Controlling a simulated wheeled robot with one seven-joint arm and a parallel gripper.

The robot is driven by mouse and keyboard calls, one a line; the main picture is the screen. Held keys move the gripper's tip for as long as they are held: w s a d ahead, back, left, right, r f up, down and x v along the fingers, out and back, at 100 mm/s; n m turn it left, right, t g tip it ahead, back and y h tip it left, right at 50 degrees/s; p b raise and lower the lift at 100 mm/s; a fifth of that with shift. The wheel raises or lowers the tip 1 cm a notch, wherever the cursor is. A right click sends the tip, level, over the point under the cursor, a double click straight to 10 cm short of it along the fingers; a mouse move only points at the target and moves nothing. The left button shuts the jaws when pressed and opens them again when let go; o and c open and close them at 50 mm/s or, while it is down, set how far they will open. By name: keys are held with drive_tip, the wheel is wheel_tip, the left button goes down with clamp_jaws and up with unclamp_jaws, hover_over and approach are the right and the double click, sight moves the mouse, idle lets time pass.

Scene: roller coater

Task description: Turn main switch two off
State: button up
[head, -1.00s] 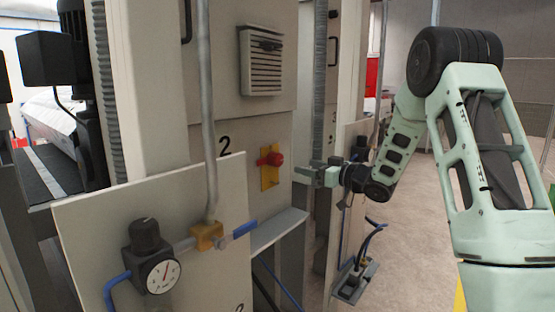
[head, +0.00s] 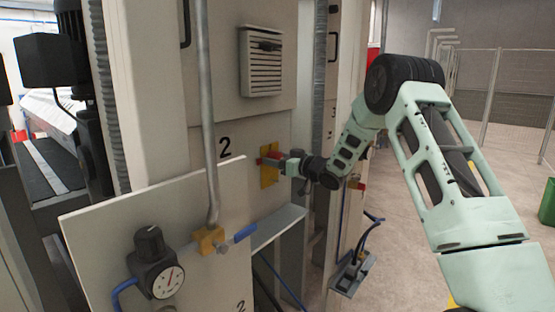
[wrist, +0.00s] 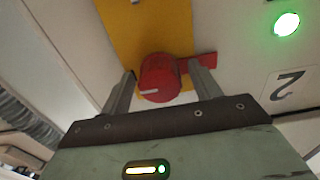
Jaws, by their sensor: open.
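Main switch two is a red rotary knob on a yellow plate (head: 268,177), set in the beige cabinet panel beside a "2" label. In the wrist view the red knob (wrist: 160,78) has a white mark on its face and a red handle bar reaching right. My gripper (head: 282,163) is at the switch in the head view. In the wrist view my gripper (wrist: 161,80) is open, with one finger on each side of the knob. I cannot tell whether the fingers touch it. In the head view the gripper hides part of the knob.
A tilted front panel with a pressure gauge (head: 168,282) and a vertical grey pipe (head: 208,110) stand left of the switch. A ledge (head: 277,228) juts out below it. A vent (head: 261,62) is above. Open floor lies to the right.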

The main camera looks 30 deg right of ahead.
drive_tip(key=c, duration=1)
